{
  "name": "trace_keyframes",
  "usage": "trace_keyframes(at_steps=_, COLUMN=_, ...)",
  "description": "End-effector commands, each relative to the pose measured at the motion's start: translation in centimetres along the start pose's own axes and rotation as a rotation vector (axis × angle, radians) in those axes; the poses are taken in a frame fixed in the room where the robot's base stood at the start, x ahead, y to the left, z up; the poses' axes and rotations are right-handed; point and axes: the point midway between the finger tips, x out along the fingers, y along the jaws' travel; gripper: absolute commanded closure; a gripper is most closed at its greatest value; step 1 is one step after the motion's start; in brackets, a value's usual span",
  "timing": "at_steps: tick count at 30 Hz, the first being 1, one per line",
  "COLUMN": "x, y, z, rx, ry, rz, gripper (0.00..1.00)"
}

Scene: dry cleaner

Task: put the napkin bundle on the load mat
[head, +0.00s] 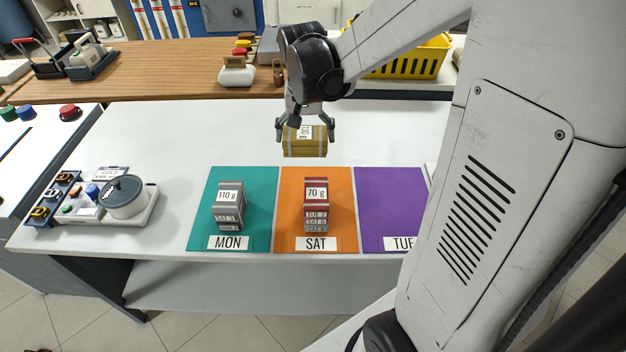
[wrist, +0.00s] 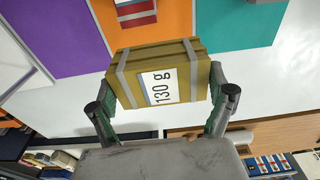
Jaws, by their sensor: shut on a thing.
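My gripper (head: 305,127) is shut on an olive-yellow strapped bundle (head: 304,148) and holds it in the air above the white table, behind the mats. In the wrist view the bundle (wrist: 116,80) sits between both fingers, and its label reads 130 g. Three mats lie side by side: teal (head: 262,190) marked MON, orange (head: 343,190) marked SAT and purple (head: 390,205) marked TUE. A grey bundle (head: 228,212) labelled 110 g stands on the teal mat. A red bundle (head: 316,212) labelled 70 g stands on the orange mat. The visible part of the purple mat is bare; my arm hides its right side.
A control unit with a dark-lidded round pot (head: 125,196) stands at the table's left. The white table is clear between the pot and the teal mat.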

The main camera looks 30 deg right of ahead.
Motion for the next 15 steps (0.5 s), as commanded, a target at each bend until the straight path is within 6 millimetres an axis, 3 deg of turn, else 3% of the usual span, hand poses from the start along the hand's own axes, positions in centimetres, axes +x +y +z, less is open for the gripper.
trace_keyframes(at_steps=9, x=7.4, y=-0.1, z=0.7, rx=-0.001, ry=0.000, rz=0.000, gripper=0.42)
trace_keyframes(at_steps=15, x=10.8, y=-0.1, z=1.1, rx=-0.001, ry=0.000, rz=0.000, gripper=0.42)
